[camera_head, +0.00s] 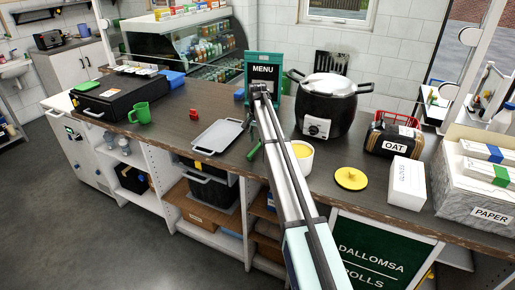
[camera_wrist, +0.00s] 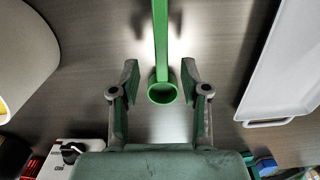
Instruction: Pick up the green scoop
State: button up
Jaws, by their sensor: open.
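The green scoop (camera_wrist: 160,35) shows in the wrist view as a narrow bar running in from the top edge to a round, ring-like end. My gripper (camera_wrist: 160,70) is open, with one finger on each side of the scoop and a gap on both sides. The scoop's ring end lies between the fingers, and no finger visibly touches it. The far part of the scoop is cut off by the frame. In the head view my arm hides most of the gripper, and a small green part of the scoop (camera_head: 254,149) shows beside the arm over the counter.
A white tray (camera_head: 216,136) lies left of the arm. A white tub with yellow contents (camera_head: 303,160) stands close on the right, before a black cooker (camera_head: 325,105). A yellow lid (camera_head: 351,178), a menu stand (camera_head: 264,70) and a green mug (camera_head: 140,112) are also on the counter.

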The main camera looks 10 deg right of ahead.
aim_at(257, 147)
jog(key=shift+a+f+p, duration=0.15)
jog(key=shift+f+p, duration=0.75)
jog(key=shift+f, duration=1.3)
grip_shut()
notch_tip(257, 147, up, 20)
jog(key=b, duration=0.5)
